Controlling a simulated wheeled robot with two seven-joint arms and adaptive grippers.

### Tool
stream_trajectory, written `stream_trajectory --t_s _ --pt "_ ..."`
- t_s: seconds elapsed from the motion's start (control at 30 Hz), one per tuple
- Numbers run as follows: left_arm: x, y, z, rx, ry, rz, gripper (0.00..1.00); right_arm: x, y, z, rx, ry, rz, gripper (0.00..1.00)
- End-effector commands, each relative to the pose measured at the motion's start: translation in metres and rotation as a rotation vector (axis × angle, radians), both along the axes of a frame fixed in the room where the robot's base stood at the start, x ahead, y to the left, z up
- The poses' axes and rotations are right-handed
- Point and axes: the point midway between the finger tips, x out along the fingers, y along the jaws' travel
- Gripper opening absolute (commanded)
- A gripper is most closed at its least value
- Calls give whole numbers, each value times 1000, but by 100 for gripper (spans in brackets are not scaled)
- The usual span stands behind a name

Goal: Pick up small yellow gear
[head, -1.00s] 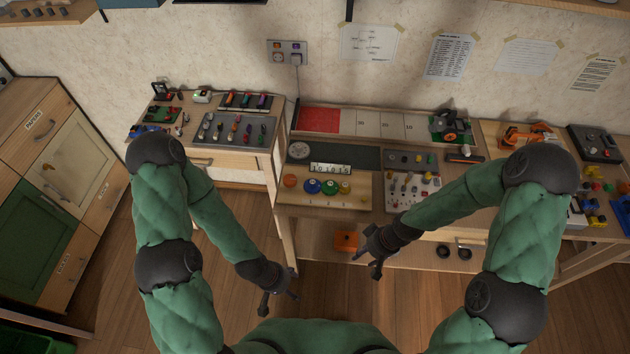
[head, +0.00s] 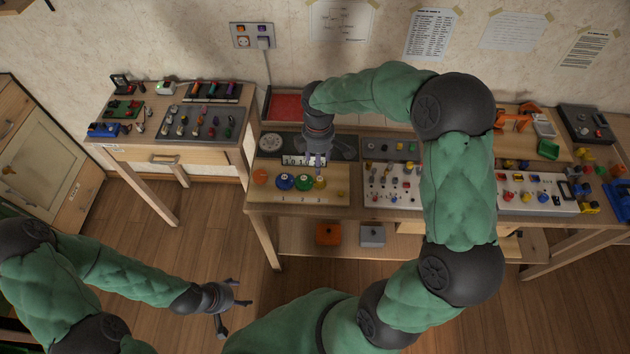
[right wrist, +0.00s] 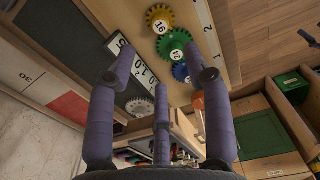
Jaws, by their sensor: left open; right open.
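The small yellow gear (head: 320,183) lies on the wooden gear board (head: 337,197), at the right end of a row of gears. It also shows near the top of the right wrist view (right wrist: 159,18), with a number label on it. My right gripper (head: 318,163) is over the board, just behind the yellow gear, fingers pointing down. In the right wrist view its fingers (right wrist: 168,52) are spread with nothing held between them. Whether a finger touches the gear I cannot tell. My left gripper (head: 236,306) is open and empty, low over the floor.
Beside the yellow gear are a green gear (head: 303,183), a blue gear (head: 285,182) and an orange gear (head: 260,177). A white number strip (head: 292,160) lies behind them.

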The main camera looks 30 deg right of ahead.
Motion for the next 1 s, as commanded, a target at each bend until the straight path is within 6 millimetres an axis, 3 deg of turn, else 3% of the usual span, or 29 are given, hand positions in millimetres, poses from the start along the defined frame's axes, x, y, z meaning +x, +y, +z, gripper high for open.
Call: stream_trajectory --t_s 0.13,0.43,0.7,0.97,1.0 --pt "0 0 -10 0 0 0 70 -1 0 -26 0 2 0 50" --pt "0 0 -18 0 0 0 70 -3 -1 -47 1 0 -3 50" --pt "0 0 -36 0 0 0 70 -8 -3 -84 1 2 -2 50" --pt "0 0 -36 0 0 0 70 -8 -3 -87 1 0 -2 50" --pt "0 0 -36 0 0 0 70 -8 -3 -87 1 0 -2 45"
